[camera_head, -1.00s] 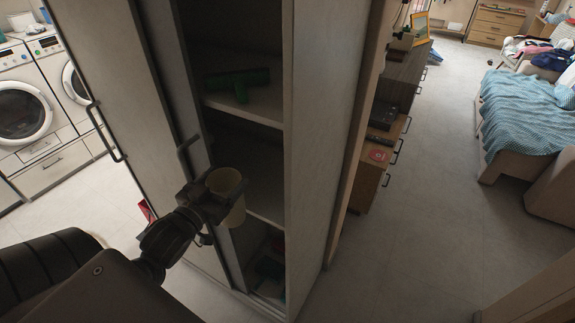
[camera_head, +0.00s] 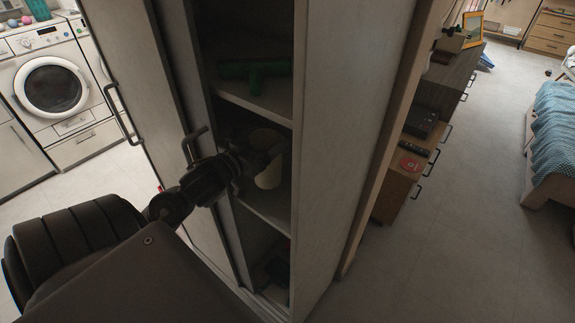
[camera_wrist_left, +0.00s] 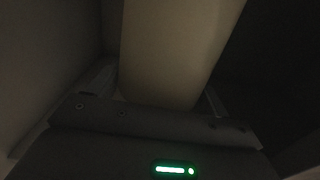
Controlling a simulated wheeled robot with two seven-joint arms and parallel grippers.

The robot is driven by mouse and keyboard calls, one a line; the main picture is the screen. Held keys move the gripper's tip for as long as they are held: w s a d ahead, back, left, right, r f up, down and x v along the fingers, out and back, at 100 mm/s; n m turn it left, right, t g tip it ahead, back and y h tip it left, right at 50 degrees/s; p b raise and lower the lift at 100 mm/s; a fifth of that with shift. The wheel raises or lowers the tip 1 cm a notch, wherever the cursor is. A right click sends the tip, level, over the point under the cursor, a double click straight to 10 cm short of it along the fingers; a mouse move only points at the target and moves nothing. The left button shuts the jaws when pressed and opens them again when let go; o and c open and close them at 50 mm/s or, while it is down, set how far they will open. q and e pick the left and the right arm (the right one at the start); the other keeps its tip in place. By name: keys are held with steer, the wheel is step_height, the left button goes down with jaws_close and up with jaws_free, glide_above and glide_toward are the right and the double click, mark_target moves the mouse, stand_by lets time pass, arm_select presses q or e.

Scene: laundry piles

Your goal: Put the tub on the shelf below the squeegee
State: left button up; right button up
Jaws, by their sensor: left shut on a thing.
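The pale tub (camera_head: 268,178) is at the opening of the tall cabinet, in the compartment below the one with the green squeegee (camera_head: 256,76). My left gripper (camera_head: 262,160) is shut on the tub and partly hides it. In the left wrist view the tub (camera_wrist_left: 178,50) fills the middle, between the fingers. The squeegee lies on the shelf (camera_head: 254,103) above. The shelf board below the tub (camera_head: 268,210) shows its front edge; I cannot tell whether the tub touches it. My right gripper is not in view.
A lower compartment holds dark items. A washing machine (camera_head: 55,90) stands at left. Floor at right (camera_head: 460,190) is clear beside a drawer unit (camera_head: 395,190).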

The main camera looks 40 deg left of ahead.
mark_target(262, 178)
arm_select(q)
steer(key=shift+w+d+f, duration=0.1)
steer(key=shift+w+f, duration=0.05)
steer(key=shift+w, duration=0.5)
steer(key=shift+w+d+f, duration=0.1)
steer(key=shift+w, duration=0.5)
steer(key=w+f+p, duration=0.1)
steer(key=w+f, duration=0.3)
steer(key=f, duration=0.4)
steer(key=shift+d+f+p, duration=0.3)
steer(key=shift+d+f, duration=0.1)
steer(key=shift+d, duration=0.05)
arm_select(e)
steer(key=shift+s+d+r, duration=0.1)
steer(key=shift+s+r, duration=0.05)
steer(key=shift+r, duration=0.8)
arm_select(q)
steer(key=shift+f, duration=0.1)
steer(key=o, duration=1.2)
steer(key=shift+o, duration=0.2)
steer(key=s+b, duration=0.2)
steer(key=s, duration=0.8)
steer(key=shift+s+d+b, duration=0.15)
steer(key=shift+b, duration=0.25)
steer(key=shift+s, duration=0.8)
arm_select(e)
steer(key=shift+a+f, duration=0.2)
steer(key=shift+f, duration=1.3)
